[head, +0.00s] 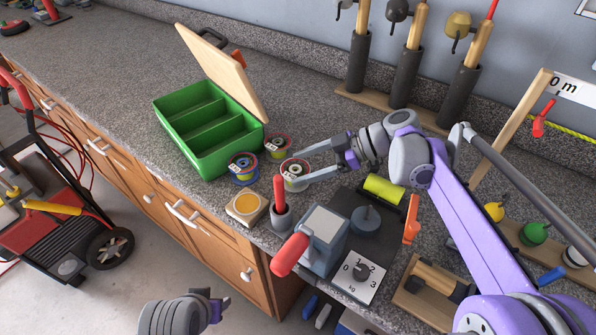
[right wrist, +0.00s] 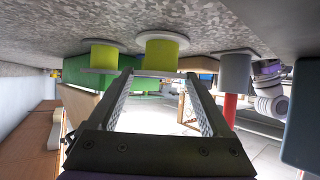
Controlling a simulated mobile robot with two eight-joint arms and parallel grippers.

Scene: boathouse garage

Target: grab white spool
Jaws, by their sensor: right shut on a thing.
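The white spool (head: 295,172) stands on the grey counter, its pale top ringed with red. My right gripper (head: 293,170) reaches in from the right, shut on this spool with one finger on each side. In the right wrist view, which is upside down, a yellow-green spool with a pale flange (right wrist: 163,50) shows at the fingertips. A blue spool (head: 243,170) and a yellow spool (head: 278,146) stand close by, to the left and behind. My left gripper (head: 216,306) is at the bottom of the head view, away from the counter; its fingers are too unclear to judge.
An open green box (head: 215,160) with compartments stands left of the spools.

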